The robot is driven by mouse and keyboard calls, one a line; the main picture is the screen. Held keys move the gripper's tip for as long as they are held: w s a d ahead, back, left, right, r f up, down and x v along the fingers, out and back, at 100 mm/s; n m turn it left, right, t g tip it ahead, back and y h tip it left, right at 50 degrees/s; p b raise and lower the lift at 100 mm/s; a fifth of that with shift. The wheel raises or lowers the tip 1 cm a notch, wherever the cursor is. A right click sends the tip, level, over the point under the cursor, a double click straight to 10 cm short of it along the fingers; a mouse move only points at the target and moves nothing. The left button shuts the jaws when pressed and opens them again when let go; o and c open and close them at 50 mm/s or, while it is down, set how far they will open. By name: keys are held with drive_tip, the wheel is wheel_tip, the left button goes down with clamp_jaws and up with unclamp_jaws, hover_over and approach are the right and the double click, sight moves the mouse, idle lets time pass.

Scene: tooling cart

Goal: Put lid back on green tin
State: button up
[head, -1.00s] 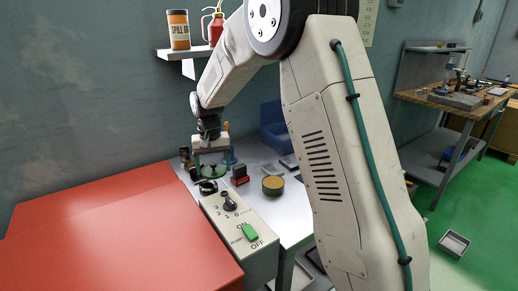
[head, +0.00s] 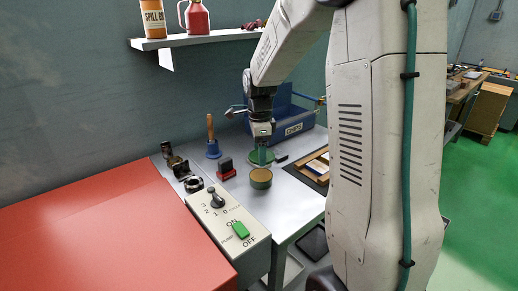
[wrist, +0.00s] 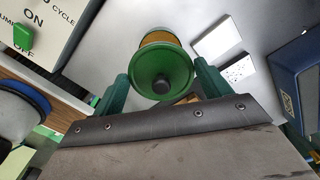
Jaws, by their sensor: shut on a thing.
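The green tin (head: 261,179) stands upright on the grey cart top, its tan inside showing at the top. My gripper (head: 262,149) is shut on the green lid (head: 261,158) and holds it above and slightly behind the tin in the head view. In the wrist view the lid (wrist: 160,62), with its dark knob (wrist: 161,85), lies between the two green fingers of my gripper (wrist: 161,82). The tin's tan inside (wrist: 160,38) shows past the lid's far edge; the rest of the tin is mostly hidden. The lid looks apart from the tin.
A red-and-black stamp (head: 226,169) stands just left of the tin, with a blue hand bell (head: 212,147) behind it. A switch box (head: 226,220) is in front. A blue bin (head: 290,122) stands behind, and a framed tray (head: 313,168) lies to the right.

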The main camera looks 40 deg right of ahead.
sight(259, 175)
drive_tip(key=shift+f, duration=3.05)
drive_tip(key=shift+a+f, duration=0.1)
drive_tip(key=shift+f, duration=0.05)
drive_tip(key=o, duration=1)
drive_tip(key=shift+r, duration=3.5)
